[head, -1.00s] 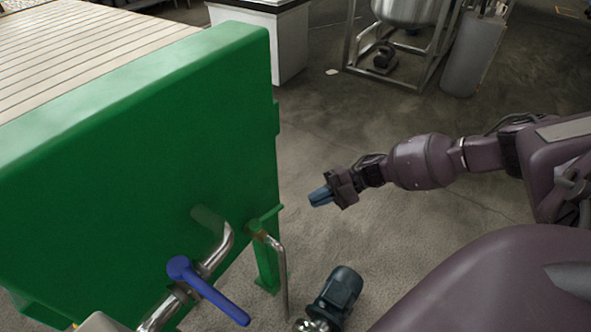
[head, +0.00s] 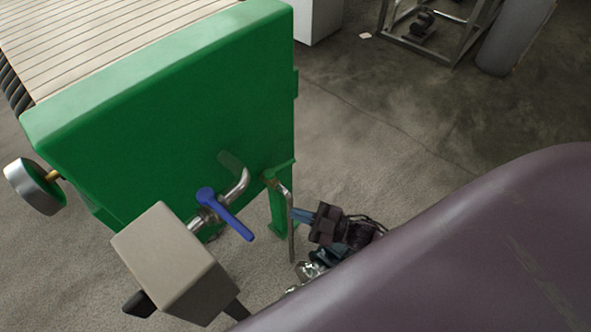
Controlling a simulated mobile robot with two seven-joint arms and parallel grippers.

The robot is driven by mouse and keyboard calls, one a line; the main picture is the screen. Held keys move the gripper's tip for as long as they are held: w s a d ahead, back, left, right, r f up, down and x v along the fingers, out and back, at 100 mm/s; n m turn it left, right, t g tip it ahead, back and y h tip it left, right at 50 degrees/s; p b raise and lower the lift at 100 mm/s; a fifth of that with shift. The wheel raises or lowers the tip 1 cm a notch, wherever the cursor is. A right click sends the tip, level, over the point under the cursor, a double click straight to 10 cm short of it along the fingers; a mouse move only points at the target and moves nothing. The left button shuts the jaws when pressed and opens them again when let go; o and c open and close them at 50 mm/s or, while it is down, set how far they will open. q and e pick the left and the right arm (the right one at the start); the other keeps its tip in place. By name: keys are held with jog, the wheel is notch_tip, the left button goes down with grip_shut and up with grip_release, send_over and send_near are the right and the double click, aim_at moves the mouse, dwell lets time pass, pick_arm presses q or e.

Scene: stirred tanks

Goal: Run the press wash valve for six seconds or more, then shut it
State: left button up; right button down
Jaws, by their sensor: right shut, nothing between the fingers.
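The press wash valve has a blue lever handle (head: 226,215) on a steel pipe (head: 239,185) at the front of the green press end plate (head: 170,120). The lever slants down to the right, across the line of the pipe. My right gripper (head: 296,214) is to the right of the lever, apart from it, by a thin vertical steel pipe (head: 291,235). Its blue fingers are shut and empty, pointing left toward the lever. Whether they touch the thin pipe I cannot tell. My left gripper is not in view.
A beige box (head: 175,262) stands in front of the valve pipe at lower left. A round grey gauge-like part (head: 33,187) sticks out at the left. Open floor lies to the right.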

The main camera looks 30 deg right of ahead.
jog(key=r+m+t+h+p, duration=0.1)
jog(key=r+m+t+h, duration=0.1)
jog(key=m+h, duration=0.15)
jog(key=m+h+p, duration=0.1)
jog(key=m+h, duration=0.8)
jog(key=m, duration=0.1)
send_near(287, 166)
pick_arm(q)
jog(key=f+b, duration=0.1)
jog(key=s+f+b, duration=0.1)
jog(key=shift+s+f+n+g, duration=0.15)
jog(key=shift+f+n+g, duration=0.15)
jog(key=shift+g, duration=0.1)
pick_arm(e)
jog(key=shift+m+g, duration=0.25)
jog(key=shift+g, duration=0.15)
jog(key=x, duration=0.7)
jog(key=shift+w+r, duration=0.25)
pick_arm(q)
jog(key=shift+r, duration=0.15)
pick_arm(e)
jog(key=shift+w, duration=0.1)
